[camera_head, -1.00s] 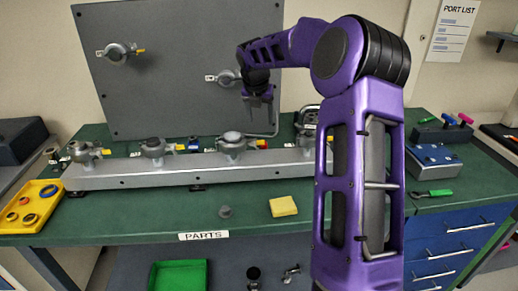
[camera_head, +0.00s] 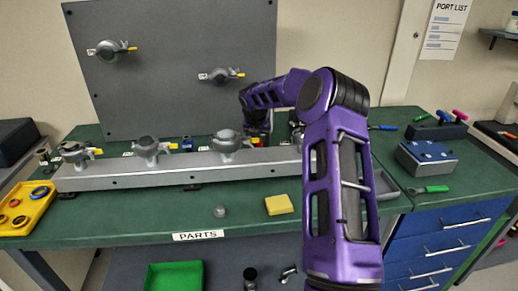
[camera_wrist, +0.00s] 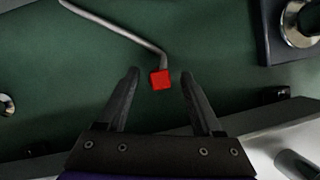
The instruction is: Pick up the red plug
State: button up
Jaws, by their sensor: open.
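The red plug (camera_wrist: 161,79) is a small red block on the end of a bent grey tube (camera_wrist: 118,30) in the wrist view, above the green bench top. My gripper (camera_wrist: 158,75) is open, with one dark finger on each side of the plug and visible gaps between. In the head view the red plug (camera_head: 256,141) is a small red patch behind the long grey rail, partly hidden by my gripper and arm.
A long grey rail (camera_head: 180,174) with several round valve fittings runs along the green bench (camera_head: 130,212). A grey upright panel (camera_head: 180,60) stands behind. A yellow block (camera_head: 279,205) and a yellow tray (camera_head: 28,212) lie in front.

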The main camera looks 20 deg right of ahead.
jog(key=shift+w+d+f, duration=0.1)
jog(key=shift+f, duration=0.25)
jog(key=shift+c, duration=0.4)
grip_shut()
notch_tip(320, 180, up, 10)
jog(key=shift+r+p, duration=0.1)
jog(key=shift+p, duration=0.6)
